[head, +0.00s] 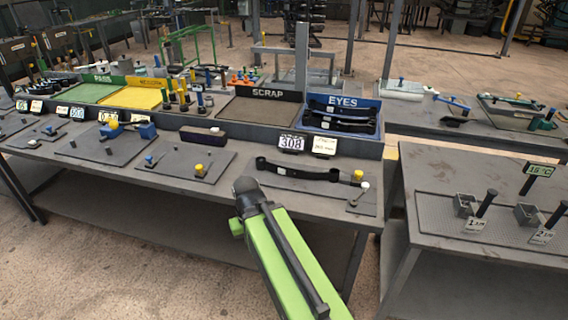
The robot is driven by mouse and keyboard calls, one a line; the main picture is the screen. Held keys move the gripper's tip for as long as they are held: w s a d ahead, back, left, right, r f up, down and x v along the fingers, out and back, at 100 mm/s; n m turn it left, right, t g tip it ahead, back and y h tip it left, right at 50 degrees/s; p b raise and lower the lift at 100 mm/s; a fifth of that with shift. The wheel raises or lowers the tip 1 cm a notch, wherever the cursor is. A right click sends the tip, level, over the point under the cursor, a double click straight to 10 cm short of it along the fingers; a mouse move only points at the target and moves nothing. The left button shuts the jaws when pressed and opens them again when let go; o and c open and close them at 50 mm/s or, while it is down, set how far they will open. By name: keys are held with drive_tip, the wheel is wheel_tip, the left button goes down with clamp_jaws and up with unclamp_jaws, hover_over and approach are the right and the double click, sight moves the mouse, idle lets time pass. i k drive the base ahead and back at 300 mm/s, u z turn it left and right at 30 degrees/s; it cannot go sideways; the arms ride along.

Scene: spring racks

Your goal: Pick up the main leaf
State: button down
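A long black leaf with a rolled eye at its left end (298,172) lies on a grey plate at the right end of the near bench, below the 308 sign. It looks like the main leaf. More black leaves (341,119) lie in the blue bin marked EYES behind it. My green arm (285,265) rises from the bottom edge, and its dark upper end is just in front of the leaf's left part in the picture. I see no gripper fingers, and nothing is seen held.
The SCRAP tray (262,109) looks empty. A second bench (475,190) stands at right, past a narrow gap.

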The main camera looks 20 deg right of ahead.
sight(333, 175)
drive_tip(key=u, duration=2.15)
drive_tip(key=k, duration=1.15)
drive_tip(key=z, duration=1)
drive_tip(key=i, duration=1.65)
drive_tip(key=z, duration=0.05)
